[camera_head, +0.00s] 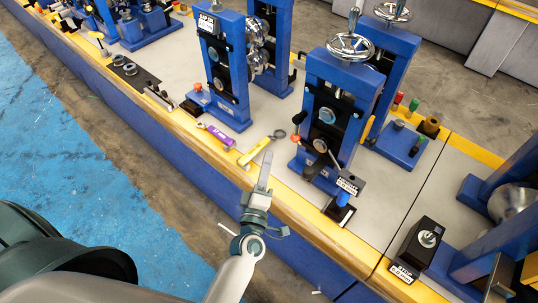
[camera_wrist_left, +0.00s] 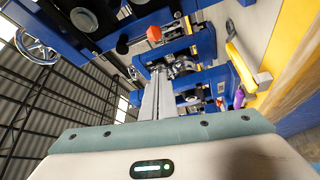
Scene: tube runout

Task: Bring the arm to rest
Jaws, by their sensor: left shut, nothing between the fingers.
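My left gripper (camera_head: 264,168) reaches in from the bottom of the head view, over the front edge of the bench. Its fingers are shut together with nothing between them. They point away from me, just to the right of a yellow-handled tool on the bench. In the left wrist view the closed fingers (camera_wrist_left: 160,72) point toward the blue machine frames. My right gripper is not in view.
Blue roller stands (camera_head: 340,110) with metal handwheels (camera_head: 350,46) rise behind the gripper. The yellow-handled tool (camera_head: 256,150) and a purple tool (camera_head: 216,134) lie near the bench edge. A black knobbed box (camera_head: 425,240) stands right. Blue floor (camera_head: 70,170) lies open at left.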

